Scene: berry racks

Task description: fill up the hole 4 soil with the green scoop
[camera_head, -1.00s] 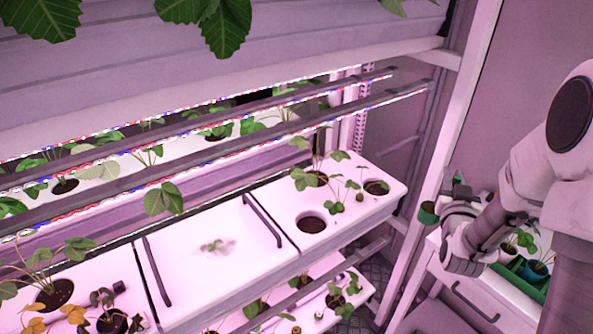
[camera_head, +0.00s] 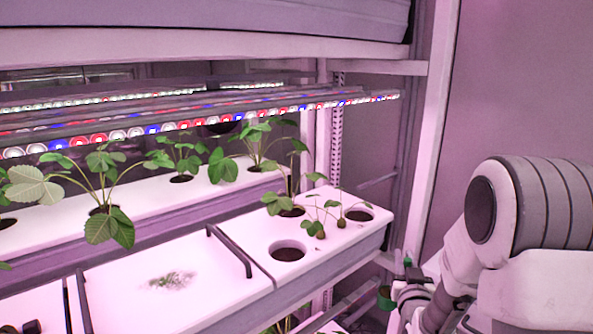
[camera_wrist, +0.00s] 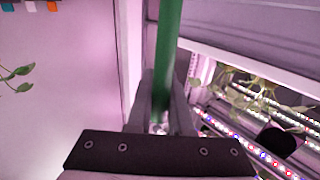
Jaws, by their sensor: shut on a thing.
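My gripper (camera_head: 408,292) is at the lower right in the head view. In the wrist view, its fingers (camera_wrist: 163,105) are shut on the long green handle of the green scoop (camera_wrist: 168,55). The green cup (camera_head: 386,298) of the scoop shows just left of my gripper in the head view; its contents cannot be made out. The white planter box (camera_head: 345,245) has a dark round front hole (camera_head: 288,252) and a back right hole (camera_head: 358,214). A plant stands at its back left hole (camera_head: 291,211). No hole number is readable.
Small seedlings (camera_head: 320,228) are on the box top between the holes. A closed white box (camera_head: 200,298) with dark handles adjoins it on the left. Light bars (camera_head: 200,115) hang above the boxes. A rack post (camera_head: 428,130) stands at the right.

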